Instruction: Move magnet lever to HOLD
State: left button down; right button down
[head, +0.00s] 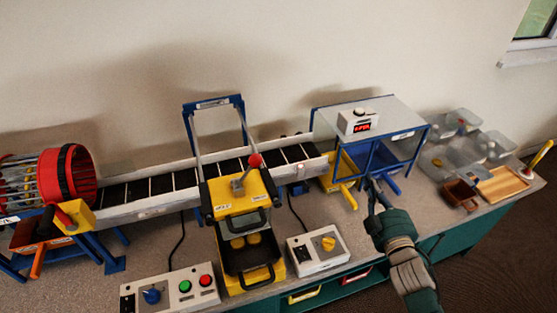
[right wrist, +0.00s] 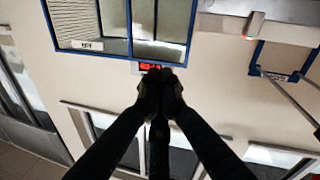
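A lever with a red ball knob (head: 254,160) stands tilted on top of a yellow housing (head: 256,192) at the middle of the bench, under the blue frame. It appears to be the magnet lever; its label is too small to read. My right gripper (head: 371,184) is well to the right of it, in front of the clear blue-edged box. In the right wrist view my right gripper's fingertips (right wrist: 160,80) meet, with nothing seen between them. My left gripper is not in view.
A conveyor (head: 150,187) runs behind the housing to a red drum (head: 68,175) at left. The clear box (head: 393,118) with a red display stands at right. Control boxes (head: 318,252) sit in front. Trays and bins (head: 503,184) fill the right end.

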jog(key=a+r+n+y, duration=0.7)
jog(key=r+n+y, duration=0.5)
jog(key=r, duration=0.1)
jog(key=s+a+n+g+y, duration=0.4)
jog(key=s+n+g, duration=0.5)
jog(key=n+g, duration=0.5)
jog(key=shift+s+a+g+y+b, duration=0.25)
jog(key=shift+g+y, duration=0.45)
jog(key=shift+y, duration=0.4)
jog(key=shift+r, duration=0.15)
